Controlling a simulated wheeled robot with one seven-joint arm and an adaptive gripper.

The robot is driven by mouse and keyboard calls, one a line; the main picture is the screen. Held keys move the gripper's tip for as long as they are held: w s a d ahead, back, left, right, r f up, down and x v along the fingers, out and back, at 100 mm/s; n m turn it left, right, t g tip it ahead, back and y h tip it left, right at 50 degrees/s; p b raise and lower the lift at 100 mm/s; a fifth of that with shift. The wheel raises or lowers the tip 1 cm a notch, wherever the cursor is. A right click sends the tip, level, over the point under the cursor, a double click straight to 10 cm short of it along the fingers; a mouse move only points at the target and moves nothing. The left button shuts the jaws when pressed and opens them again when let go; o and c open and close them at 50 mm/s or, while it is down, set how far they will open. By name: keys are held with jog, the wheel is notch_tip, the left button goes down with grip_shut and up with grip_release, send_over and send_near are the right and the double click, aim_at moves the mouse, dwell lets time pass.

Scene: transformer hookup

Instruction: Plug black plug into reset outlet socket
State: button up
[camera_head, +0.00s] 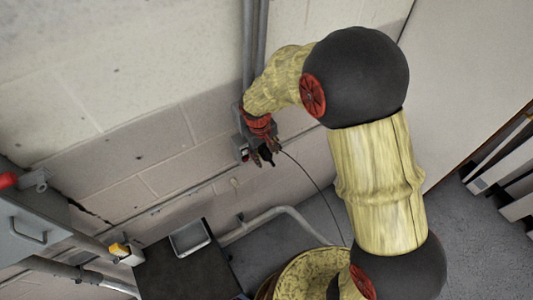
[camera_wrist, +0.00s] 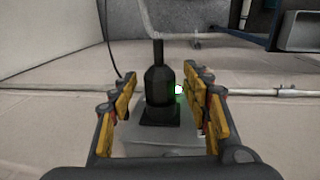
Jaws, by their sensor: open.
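The black plug (camera_wrist: 158,85) stands between the two fingers of my gripper (camera_wrist: 160,95) in the wrist view. Its wide base meets the grey outlet box (camera_wrist: 150,148) on the wall, and a cable leaves its narrow end. The fingers are spread, with a gap on each side of the plug. A small bright green-white light shows right beside the plug. In the head view my gripper (camera_head: 266,157) is at the wall box, and the plug (camera_head: 267,157) is mostly hidden among the fingers. How deep the plug sits in the socket is hidden.
Grey conduit (camera_head: 255,50) runs up the wall above the box. A thin black cable (camera_head: 320,187) hangs down toward the floor. A dark table (camera_head: 185,270) with a grey tray (camera_head: 190,237) stands below left. A grey cabinet (camera_head: 30,230) is at the far left.

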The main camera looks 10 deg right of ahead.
aim_at(274, 165)
dwell(0.3)
jog(key=shift+s+d, duration=0.3)
jog(key=shift+s, duration=0.45)
jog(key=shift+s+d, duration=0.35)
jog(key=shift+s, duration=0.4)
jog(key=shift+s+d, duration=0.3)
jog(key=shift+s, duration=0.45)
notch_tip(274, 165, up, 12)
jog(key=a, duration=0.1)
jog(key=shift+s+a, duration=0.25)
jog(key=shift+f, duration=0.1)
jog(key=s+d+f+m+t+b, duration=0.2)
jog(key=s+d+b, duration=0.3)
jog(key=s+b, duration=0.3)
jog(key=s+d+f+m+t+y+b, duration=0.1)
jog(key=s+d+f+m+t+b, duration=0.1)
jog(key=s+d+b, duration=0.3)
jog(key=shift+s+d+f+m+t+b, duration=0.55)
jog(key=shift+s+b, duration=1.45)
jog(key=shift+b, duration=2.4)
